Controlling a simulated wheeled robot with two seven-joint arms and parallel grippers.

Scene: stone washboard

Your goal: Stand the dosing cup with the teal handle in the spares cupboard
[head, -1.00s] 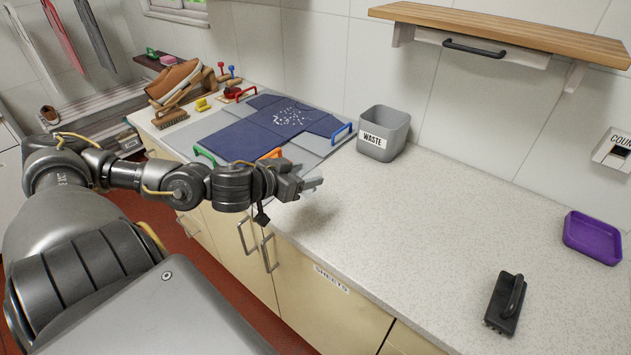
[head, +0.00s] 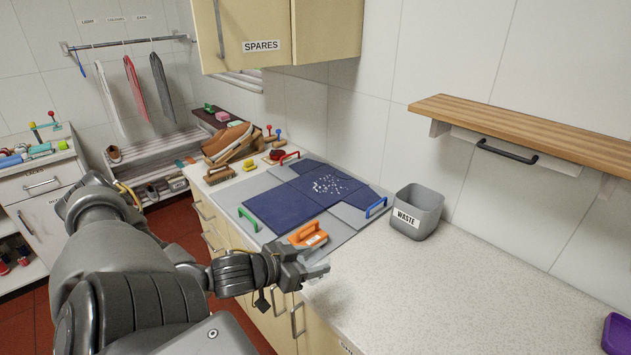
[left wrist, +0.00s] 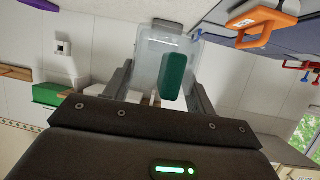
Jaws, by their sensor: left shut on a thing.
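My left gripper (head: 316,270) is out over the front edge of the counter, left of the waste bin. In the left wrist view it is shut on the teal handle (left wrist: 175,76) of a clear dosing cup (left wrist: 153,46), which shows beyond the fingers. In the head view I cannot make out the cup at the fingertips. The spares cupboard (head: 240,22) hangs on the wall at the top, well above and beyond my gripper. Its labelled door looks shut, with a bar handle (head: 219,28). My right gripper is not in view.
A brown shoe (head: 228,142) stands behind. The counter's right part is mostly clear.

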